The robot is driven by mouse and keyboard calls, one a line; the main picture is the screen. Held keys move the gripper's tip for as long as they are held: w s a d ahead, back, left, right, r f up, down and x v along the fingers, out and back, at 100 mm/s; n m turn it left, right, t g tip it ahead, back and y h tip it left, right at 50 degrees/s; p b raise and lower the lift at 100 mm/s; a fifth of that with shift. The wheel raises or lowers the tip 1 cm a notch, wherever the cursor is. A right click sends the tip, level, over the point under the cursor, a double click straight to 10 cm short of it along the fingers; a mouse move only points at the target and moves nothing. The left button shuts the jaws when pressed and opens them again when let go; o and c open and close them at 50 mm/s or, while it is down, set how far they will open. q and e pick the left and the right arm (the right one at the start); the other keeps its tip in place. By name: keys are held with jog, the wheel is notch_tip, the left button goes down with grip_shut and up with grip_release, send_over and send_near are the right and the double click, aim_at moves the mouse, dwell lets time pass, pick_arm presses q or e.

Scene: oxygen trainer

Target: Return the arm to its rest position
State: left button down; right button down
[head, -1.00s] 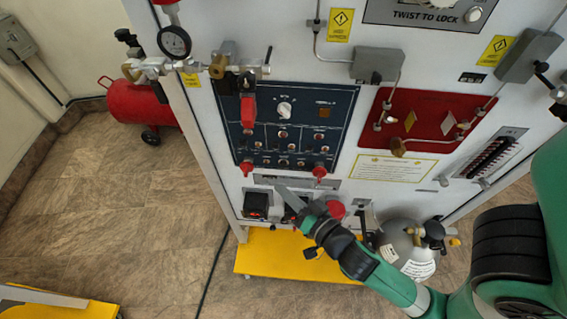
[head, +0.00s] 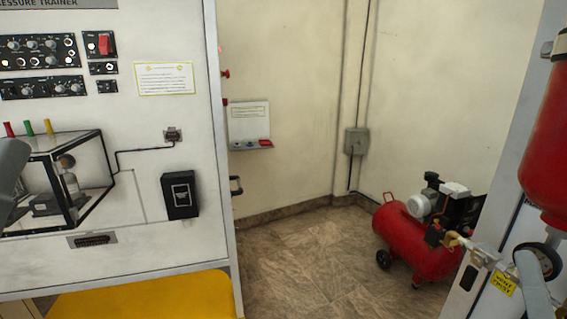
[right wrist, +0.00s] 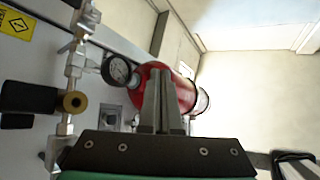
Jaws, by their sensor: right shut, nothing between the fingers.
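My right gripper (right wrist: 161,75) shows in the right wrist view. Its two grey fingers are together with nothing between them. A red cylinder (right wrist: 186,88) lies behind the fingertips in that view; the gap to it is hard to judge. I cannot make out either gripper in the head view. A blurred grey shape (head: 10,172) cuts in at the left edge there, and I cannot tell what it is.
In the right wrist view, a pressure gauge (right wrist: 118,70) and brass fitting (right wrist: 74,102) are left of the fingers. The head view shows a trainer panel (head: 130,222), red compressor (head: 412,243) and open floor (head: 300,265) between.

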jog(key=s+a+r+n+t+y, duration=0.2)
jog(key=a+r+n+y, duration=0.15)
jog(key=r+n, duration=0.3)
jog(key=s+a+r+n+t+y, duration=0.1)
jog(key=s+a+r+n+y, duration=0.15)
jog(key=r+n+y, duration=0.35)
notch_tip(320, 180, up, 38)
jog(key=w+n+p, duration=0.1)
jog(key=p, duration=3.7)
jog(key=shift+a, duration=0.45)
jog(key=shift+w+r+h, duration=0.1)
jog(key=shift+r+h, duration=0.05)
jog(key=shift+h, duration=0.1)
notch_tip(320, 180, down, 21)
jog(key=b, duration=2)
jog(key=shift+r+b, duration=0.15)
jog(key=shift+b, duration=0.15)
